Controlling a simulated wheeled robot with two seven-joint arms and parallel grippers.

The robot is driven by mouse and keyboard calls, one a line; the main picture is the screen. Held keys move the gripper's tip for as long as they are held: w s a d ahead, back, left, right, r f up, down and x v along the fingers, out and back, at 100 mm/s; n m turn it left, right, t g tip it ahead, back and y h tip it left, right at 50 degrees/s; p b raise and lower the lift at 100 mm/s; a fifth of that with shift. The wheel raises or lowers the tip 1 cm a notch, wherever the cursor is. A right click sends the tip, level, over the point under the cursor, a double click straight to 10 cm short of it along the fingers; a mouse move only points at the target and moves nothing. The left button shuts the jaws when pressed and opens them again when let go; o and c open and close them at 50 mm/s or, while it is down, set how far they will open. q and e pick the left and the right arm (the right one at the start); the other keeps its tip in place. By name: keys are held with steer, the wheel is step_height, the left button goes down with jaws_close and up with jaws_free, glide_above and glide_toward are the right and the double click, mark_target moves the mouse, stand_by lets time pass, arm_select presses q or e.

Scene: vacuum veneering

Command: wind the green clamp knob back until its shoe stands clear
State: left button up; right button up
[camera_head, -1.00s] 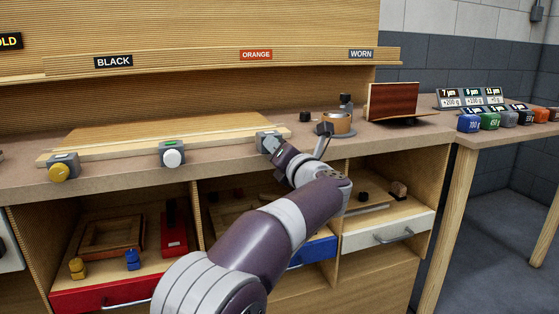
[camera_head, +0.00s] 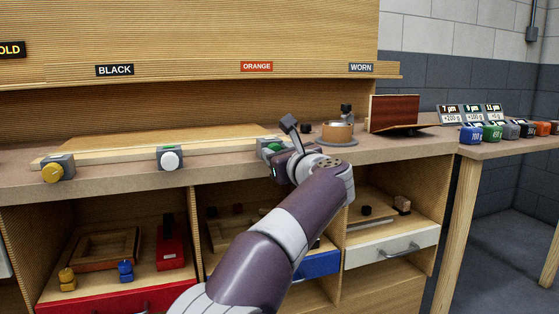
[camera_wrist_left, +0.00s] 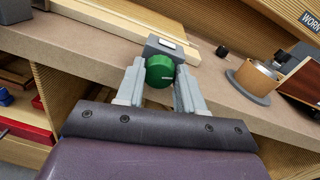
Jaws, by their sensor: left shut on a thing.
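The green clamp knob (camera_wrist_left: 159,71) is a ribbed round knob on the front of a grey clamp block (camera_wrist_left: 172,48) at the bench edge. My left gripper (camera_wrist_left: 161,88) is shut on the knob, one grey finger on each side. In the head view the green knob (camera_head: 272,149) is partly covered by my wrist, and my left gripper (camera_head: 281,158) is rolled over at it. The clamp's shoe is hidden, so its distance from the pale wooden board (camera_head: 180,138) cannot be told. My right gripper is not in view.
A round wooden-sided pot (camera_head: 337,132) and a dark veneered panel (camera_head: 393,112) stand to the right. Open shelves and drawers (camera_head: 390,250) lie below the bench top.

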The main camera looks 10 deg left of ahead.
arm_select(q)
steer(key=shift+f+n+b, duration=0.1)
steer(key=shift+n+b, duration=0.2)
steer(key=shift+n, duration=0.5)
steer(key=o, duration=1)
steer(key=shift+o, duration=0.2)
steer(key=v, duration=1.2)
steer(key=shift+s+p, duration=0.35)
steer(key=shift+p, duration=0.1)
steer(key=shift+d, duration=0.1)
